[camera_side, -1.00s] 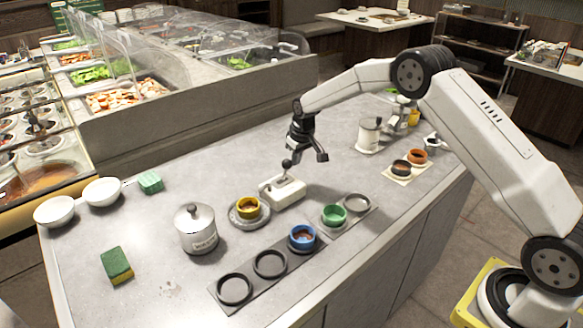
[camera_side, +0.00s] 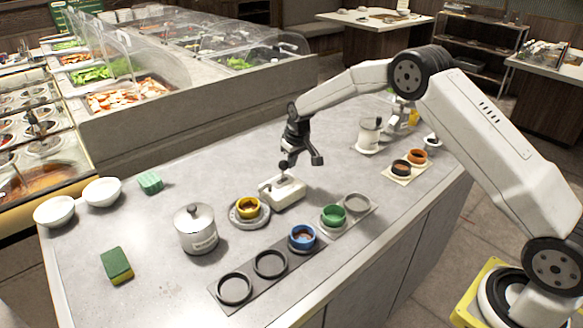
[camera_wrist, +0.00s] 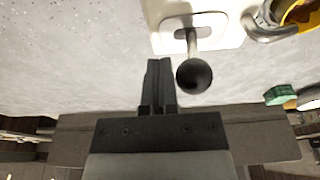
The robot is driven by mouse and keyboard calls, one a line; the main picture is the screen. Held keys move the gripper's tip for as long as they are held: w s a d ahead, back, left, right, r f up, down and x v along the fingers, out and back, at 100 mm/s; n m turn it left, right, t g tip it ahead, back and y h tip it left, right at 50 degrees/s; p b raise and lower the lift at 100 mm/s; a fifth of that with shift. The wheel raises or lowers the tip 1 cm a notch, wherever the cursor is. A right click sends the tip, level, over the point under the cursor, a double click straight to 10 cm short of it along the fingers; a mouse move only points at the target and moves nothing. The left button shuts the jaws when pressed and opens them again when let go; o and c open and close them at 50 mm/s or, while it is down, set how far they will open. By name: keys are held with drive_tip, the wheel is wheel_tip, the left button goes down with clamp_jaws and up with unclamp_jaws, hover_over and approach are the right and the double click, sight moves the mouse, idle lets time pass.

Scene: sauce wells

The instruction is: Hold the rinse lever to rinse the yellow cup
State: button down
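The yellow cup (camera_side: 248,208) sits upright in a round grey rinser ring beside the white lever box (camera_side: 282,191). It shows in part at the top right of the wrist view (camera_wrist: 302,14). The rinse lever (camera_side: 284,167) is a short stem with a black ball knob rising from the box; the knob is large in the wrist view (camera_wrist: 194,76). My gripper (camera_side: 288,161) is just above the box, by the knob. In the wrist view its two fingers (camera_wrist: 159,64) are together with nothing between them, just left of the knob. I cannot tell whether they touch it.
A lidded metal pot (camera_side: 196,230) stands left of the cup. A dark tray (camera_side: 252,283) with ring wells, a blue cup (camera_side: 302,237) and a green cup (camera_side: 333,215) lie in front. A sponge (camera_side: 117,265) and white bowls (camera_side: 55,211) are at the left.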

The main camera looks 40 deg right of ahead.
drive_tip(key=shift+a, duration=1.1)
idle(1.3)
drive_tip(key=shift+d, duration=2.55)
drive_tip(key=shift+r, duration=0.1)
wheel_tip(320, 180, up, 8)
drive_tip(key=shift+s, duration=0.15)
